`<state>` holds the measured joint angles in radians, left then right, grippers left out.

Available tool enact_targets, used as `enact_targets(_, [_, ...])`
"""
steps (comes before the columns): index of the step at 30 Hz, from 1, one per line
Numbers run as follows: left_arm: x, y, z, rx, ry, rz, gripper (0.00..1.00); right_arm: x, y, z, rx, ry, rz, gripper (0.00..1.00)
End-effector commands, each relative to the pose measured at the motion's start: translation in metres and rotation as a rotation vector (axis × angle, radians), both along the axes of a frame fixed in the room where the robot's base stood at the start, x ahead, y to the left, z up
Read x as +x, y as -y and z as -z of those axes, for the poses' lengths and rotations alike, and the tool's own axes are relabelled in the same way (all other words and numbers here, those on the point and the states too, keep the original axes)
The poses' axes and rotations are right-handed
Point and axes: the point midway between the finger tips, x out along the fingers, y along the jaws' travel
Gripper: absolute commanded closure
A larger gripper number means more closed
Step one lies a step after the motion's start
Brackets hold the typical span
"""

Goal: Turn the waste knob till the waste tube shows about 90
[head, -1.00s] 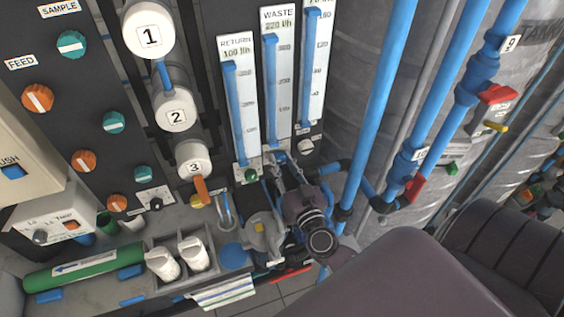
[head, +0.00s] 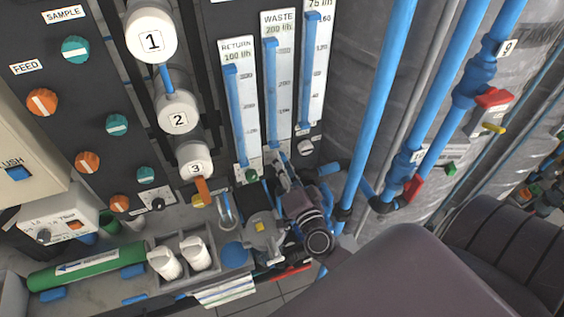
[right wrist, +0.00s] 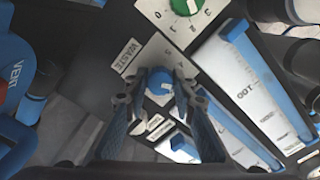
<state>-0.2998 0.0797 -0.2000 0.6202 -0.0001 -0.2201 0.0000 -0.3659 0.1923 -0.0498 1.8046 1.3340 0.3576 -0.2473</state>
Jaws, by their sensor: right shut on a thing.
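The blue waste knob (right wrist: 160,82) sits on a pale plate beside the WASTE label (right wrist: 127,56) in the right wrist view. My right gripper (right wrist: 159,90) is shut on the knob, one finger on each side. In the head view, my right gripper (head: 279,172) is at the foot of the waste tube (head: 271,95) and hides the knob. The waste tube has a blue column, and its header reads 200 l/h. My left gripper is not in view.
The return tube (head: 239,110), reading 100 l/h, stands left of the waste tube, with a green knob (head: 252,176) below it. A third tube (head: 312,70), reading about 75 l/h, is on the right. Blue pipes (head: 380,90) run close by on the right.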

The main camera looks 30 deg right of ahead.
Motion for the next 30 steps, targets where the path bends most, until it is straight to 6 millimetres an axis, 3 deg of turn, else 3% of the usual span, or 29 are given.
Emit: enact_targets(30, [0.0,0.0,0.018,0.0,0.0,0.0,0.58,0.0,0.0,0.001,0.939,0.225,0.002,1.0])
